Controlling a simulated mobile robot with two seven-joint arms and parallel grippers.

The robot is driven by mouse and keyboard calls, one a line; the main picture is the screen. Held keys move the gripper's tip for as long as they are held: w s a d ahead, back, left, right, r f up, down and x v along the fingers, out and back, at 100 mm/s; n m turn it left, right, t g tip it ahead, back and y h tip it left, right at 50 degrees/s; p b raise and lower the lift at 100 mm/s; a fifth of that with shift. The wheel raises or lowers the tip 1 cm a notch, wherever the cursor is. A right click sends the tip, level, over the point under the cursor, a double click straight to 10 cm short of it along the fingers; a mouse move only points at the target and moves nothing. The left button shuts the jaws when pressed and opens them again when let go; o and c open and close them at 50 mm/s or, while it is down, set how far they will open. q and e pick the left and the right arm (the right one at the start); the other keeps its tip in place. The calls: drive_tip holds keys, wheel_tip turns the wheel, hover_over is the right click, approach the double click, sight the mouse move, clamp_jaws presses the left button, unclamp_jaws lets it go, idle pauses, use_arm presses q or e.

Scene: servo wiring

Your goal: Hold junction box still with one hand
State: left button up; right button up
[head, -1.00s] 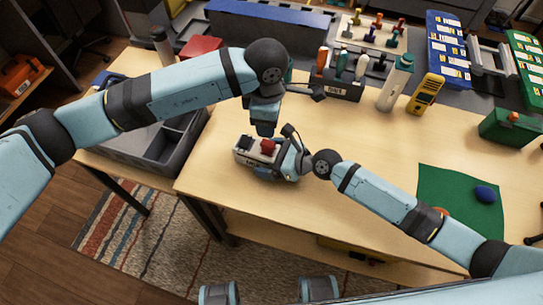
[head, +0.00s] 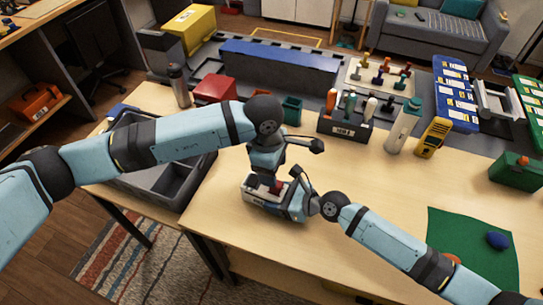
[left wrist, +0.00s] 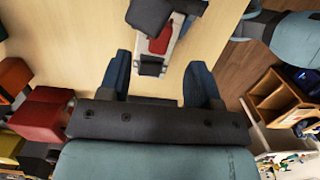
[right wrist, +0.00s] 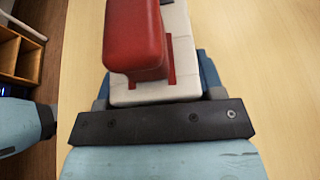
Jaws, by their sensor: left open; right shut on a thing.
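The junction box (head: 252,194) is a white box with a red part on top, lying near the table's front edge. My right gripper (head: 294,204) is shut on the box from its right side. The right wrist view shows the white casing (right wrist: 158,92) between the fingers and the red part (right wrist: 135,38) standing up. My left gripper (head: 267,177) is open just above the box and hides much of the red part in the head view. In the left wrist view the box (left wrist: 178,45) lies ahead of the open fingers (left wrist: 158,82), apart from them.
A grey bin (head: 160,180) stands left of the box. A tool holder (head: 343,124), a bottle (head: 403,126) and a yellow meter (head: 432,138) stand at the back. A green mat (head: 465,240) lies at right. The table's middle right is clear.

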use_arm(q)
drive_tip(key=shift+s+d+f, duration=0.1)
drive_tip(key=shift+d+f, duration=0.1)
drive_tip(key=shift+f, duration=1.4)
drive_tip(key=shift+s+d+f, duration=0.1)
drive_tip(key=shift+d+f, duration=0.05)
drive_tip(key=shift+f, duration=1.4)
clamp_jaws()
drive_tip(key=shift+r, duration=1.6)
drive_tip(key=shift+r, duration=1.9)
use_arm(e)
drive_tip(key=o, duration=1.1)
drive_tip(key=shift+o, duration=0.2)
